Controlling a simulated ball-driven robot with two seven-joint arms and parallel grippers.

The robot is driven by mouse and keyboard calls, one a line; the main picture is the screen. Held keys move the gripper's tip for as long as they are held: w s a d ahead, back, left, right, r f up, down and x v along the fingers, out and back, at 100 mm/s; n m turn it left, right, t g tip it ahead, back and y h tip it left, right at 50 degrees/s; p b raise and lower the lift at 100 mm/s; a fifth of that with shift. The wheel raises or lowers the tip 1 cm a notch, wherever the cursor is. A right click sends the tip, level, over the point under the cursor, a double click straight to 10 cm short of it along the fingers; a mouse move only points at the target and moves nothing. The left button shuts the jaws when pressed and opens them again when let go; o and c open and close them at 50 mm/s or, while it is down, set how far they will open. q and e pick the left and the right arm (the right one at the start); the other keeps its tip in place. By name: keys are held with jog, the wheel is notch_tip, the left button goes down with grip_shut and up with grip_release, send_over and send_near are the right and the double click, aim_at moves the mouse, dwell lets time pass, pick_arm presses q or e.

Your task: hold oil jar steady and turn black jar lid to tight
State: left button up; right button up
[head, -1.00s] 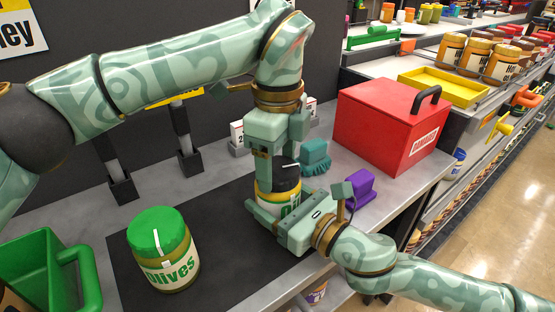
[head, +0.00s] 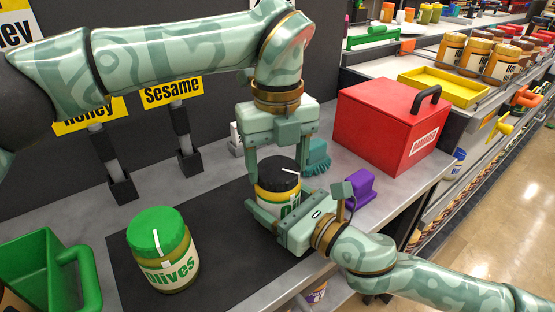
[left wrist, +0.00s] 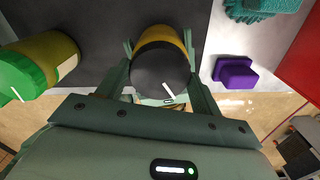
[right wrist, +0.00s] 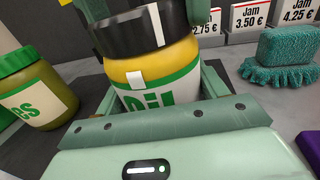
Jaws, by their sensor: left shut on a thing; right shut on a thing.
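The oil jar (head: 292,205) stands upright on the dark mat, with a white and green label and a yellow band. Its black lid (head: 272,176) carries a white line, also seen in the left wrist view (left wrist: 155,75). My left gripper (head: 281,176) comes from above, its fingers on opposite sides of the lid, shut on it. My right gripper (head: 276,220) reaches in from the lower right and is shut around the jar body. In the right wrist view, a white mark (right wrist: 136,79) shows on the jar's yellow band (right wrist: 148,65) below the lid.
A green-lidded olives jar (head: 164,262) stands left on the mat (head: 225,240). A green crate (head: 40,262) is at far left. A teal brush (head: 316,157), a purple block (head: 359,187) and a red box (head: 392,125) stand to the right. Sign posts stand behind.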

aim_at(277, 168)
pick_arm(q)
jog(key=m, duration=0.5)
dwell(0.5)
jog(key=o, duration=1)
jog(key=shift+r, duration=0.1)
notch_tip(277, 168, up, 12)
pick_arm(e)
jog(key=o, duration=1.4)
